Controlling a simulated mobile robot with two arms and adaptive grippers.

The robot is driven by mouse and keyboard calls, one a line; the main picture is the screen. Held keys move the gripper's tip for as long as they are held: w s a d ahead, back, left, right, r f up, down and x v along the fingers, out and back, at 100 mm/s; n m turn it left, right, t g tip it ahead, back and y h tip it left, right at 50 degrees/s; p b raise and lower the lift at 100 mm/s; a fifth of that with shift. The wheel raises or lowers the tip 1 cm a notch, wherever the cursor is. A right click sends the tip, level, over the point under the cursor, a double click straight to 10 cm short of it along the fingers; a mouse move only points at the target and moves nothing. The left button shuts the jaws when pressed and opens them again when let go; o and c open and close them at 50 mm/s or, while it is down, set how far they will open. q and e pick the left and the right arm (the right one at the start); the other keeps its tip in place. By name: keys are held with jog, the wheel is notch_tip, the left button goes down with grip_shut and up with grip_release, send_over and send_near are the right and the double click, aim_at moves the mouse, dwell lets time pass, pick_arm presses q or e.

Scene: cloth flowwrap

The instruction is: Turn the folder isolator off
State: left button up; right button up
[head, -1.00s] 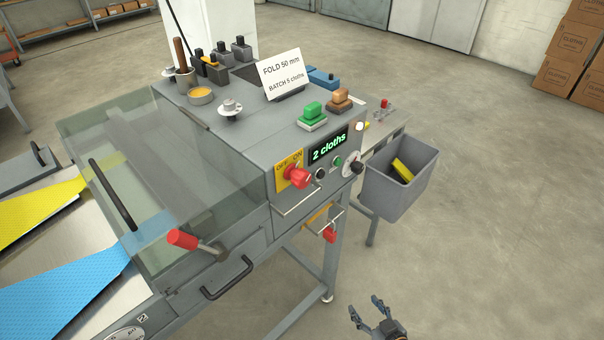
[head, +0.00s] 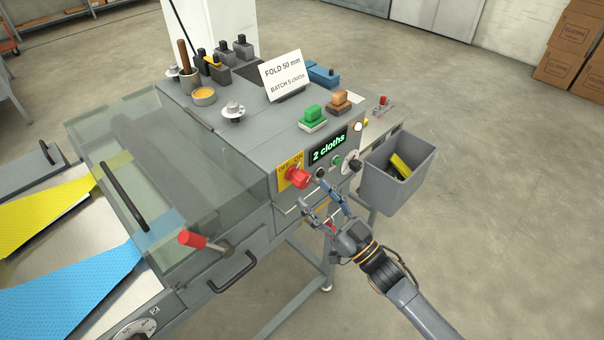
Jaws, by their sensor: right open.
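The folder isolator is a red rotary knob (head: 299,178) on a yellow plate (head: 284,165) marked OFF and ON, on the front panel of the grey folder machine (head: 235,147). Which mark the knob points to is too small to tell. My right gripper (head: 325,200) is open and empty, just below and to the right of the knob, its fingers pointing up toward the panel. Whether a finger touches the panel rail cannot be told. My left gripper is out of view.
A display (head: 328,147) reads "2 cloths". A grey bin (head: 397,174) hangs right of the panel. A red-handled lever (head: 193,240) sticks out at the front left, beside the clear guard (head: 150,170).

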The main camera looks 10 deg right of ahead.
aim_at(306, 185)
jog(key=p+x, duration=0.1)
jog(key=x, duration=0.4)
jog(key=shift+w+a, duration=0.1)
jog(key=c, duration=1.2)
